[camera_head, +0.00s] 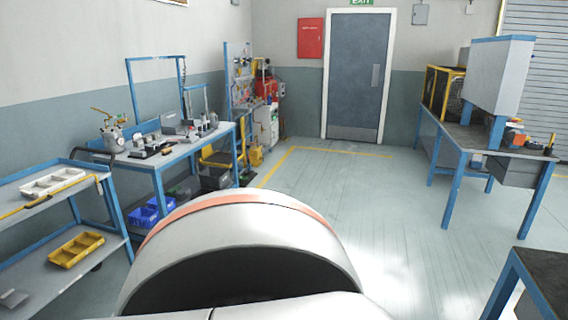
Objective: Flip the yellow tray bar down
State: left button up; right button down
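A thin yellow bar (22,209) runs along the front of the top shelf of a blue-framed cart (110,205) at the left. Its near end is cut off by the left picture edge. It sits around shelf height, in front of a white divided tray (52,182). I cannot tell how the bar is hinged. Neither of my grippers is in view, and nothing is seen touching the bar. A large white rounded part of my own body with an orange stripe fills the lower middle.
A yellow tray (76,249) lies on the cart's lower shelf. A workbench (190,146) with tools and blue bins (144,218) stands behind the cart. Another bench (463,137) stands at the right, and a dark tabletop (545,272) at lower right. The middle floor (390,200) is clear.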

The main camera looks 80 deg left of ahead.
aim_at(50, 194)
jog(key=u, duration=4.2)
